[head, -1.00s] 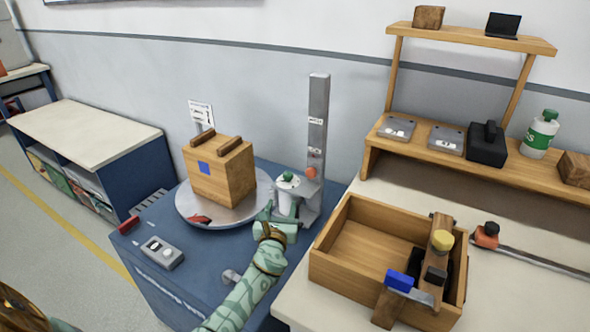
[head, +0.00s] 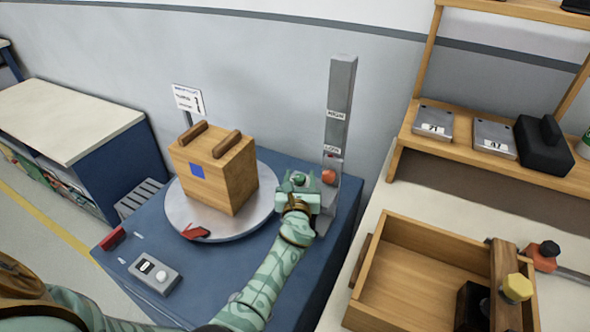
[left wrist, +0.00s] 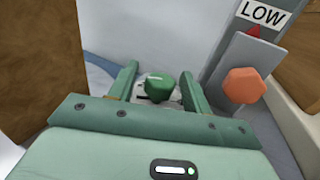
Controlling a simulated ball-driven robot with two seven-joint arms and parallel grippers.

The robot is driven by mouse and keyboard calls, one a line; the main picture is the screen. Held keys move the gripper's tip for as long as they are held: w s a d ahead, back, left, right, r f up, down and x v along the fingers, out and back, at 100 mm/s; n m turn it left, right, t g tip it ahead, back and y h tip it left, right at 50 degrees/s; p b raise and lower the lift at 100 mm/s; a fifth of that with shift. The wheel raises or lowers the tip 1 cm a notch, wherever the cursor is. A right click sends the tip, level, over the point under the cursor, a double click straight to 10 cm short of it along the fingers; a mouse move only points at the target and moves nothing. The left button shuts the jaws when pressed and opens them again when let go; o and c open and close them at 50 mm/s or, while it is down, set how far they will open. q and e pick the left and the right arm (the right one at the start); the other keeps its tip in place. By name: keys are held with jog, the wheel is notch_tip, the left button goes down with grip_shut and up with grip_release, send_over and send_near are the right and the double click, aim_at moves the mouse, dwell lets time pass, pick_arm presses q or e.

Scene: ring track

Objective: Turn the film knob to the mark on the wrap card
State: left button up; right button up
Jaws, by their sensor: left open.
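The film knob is a green knob (head: 299,178) on a pale round top, at the foot of a grey mast. It also shows in the left wrist view (left wrist: 158,87). My left gripper (head: 300,186) is open, with one finger on each side of the knob; in the left wrist view (left wrist: 158,72) small gaps show beside it. The wrap card (head: 187,98) is a white card on a post behind the turntable; its marks are too small to read. My right gripper is not in view.
The grey mast (head: 341,105) carries HIGH and LOW labels and an orange knob (head: 328,176), close right of the gripper. A wooden crate (head: 222,180) sits on the round turntable (head: 187,215). A control box (head: 155,274) is at the front. An open wooden tray (head: 365,285) stands right.

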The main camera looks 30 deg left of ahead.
pick_arm(q)
jog(key=shift+w, duration=0.1)
jog(key=shift+r, duration=0.1)
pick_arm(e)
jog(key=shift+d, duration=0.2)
pick_arm(q)
jog(key=c, duration=0.9)
jog(key=shift+c, duration=0.2)
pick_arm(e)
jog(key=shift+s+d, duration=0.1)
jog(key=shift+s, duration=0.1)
